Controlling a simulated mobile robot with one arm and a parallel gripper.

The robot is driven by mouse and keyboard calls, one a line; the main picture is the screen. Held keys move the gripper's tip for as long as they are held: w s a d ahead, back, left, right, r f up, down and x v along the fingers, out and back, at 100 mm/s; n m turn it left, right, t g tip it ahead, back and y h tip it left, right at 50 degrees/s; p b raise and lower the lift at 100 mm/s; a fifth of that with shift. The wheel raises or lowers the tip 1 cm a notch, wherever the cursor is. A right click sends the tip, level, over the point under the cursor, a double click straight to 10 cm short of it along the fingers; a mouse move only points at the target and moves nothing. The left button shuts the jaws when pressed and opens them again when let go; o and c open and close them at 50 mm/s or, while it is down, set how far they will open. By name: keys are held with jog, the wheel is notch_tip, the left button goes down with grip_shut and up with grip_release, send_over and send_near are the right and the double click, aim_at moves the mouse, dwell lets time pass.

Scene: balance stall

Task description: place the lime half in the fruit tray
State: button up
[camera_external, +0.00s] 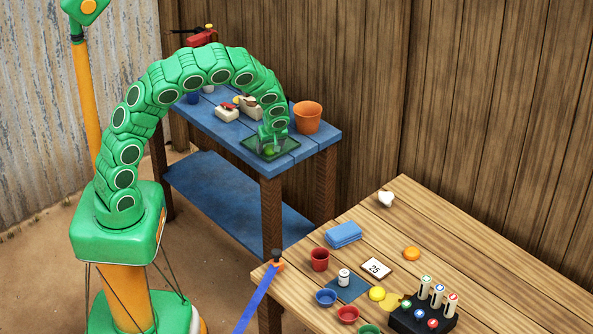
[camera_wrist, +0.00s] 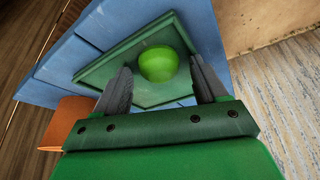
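The lime half (camera_external: 269,151) is a bright green rounded piece in the dark green fruit tray (camera_external: 291,153) on the blue table. The wrist view shows the lime half (camera_wrist: 158,66) over the tray's floor, near one edge of the tray (camera_wrist: 105,73). It appears to rest there. My gripper (camera_external: 272,144) is low over the tray. In the wrist view my gripper (camera_wrist: 161,70) has its grey fingers spread, one on each side of the lime half, with gaps showing. The lime's underside is hidden.
An orange pot (camera_external: 307,117) stands right of the tray, close to my arm. A whitish block-like item (camera_external: 227,113) and a blue cup (camera_external: 193,98) are farther left on the blue table (camera_external: 225,129). A wooden table (camera_external: 463,250) with cups and small items stands at front right.

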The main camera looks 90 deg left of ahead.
jog(key=v, duration=1.2)
jog(key=shift+w+d+r, duration=0.1)
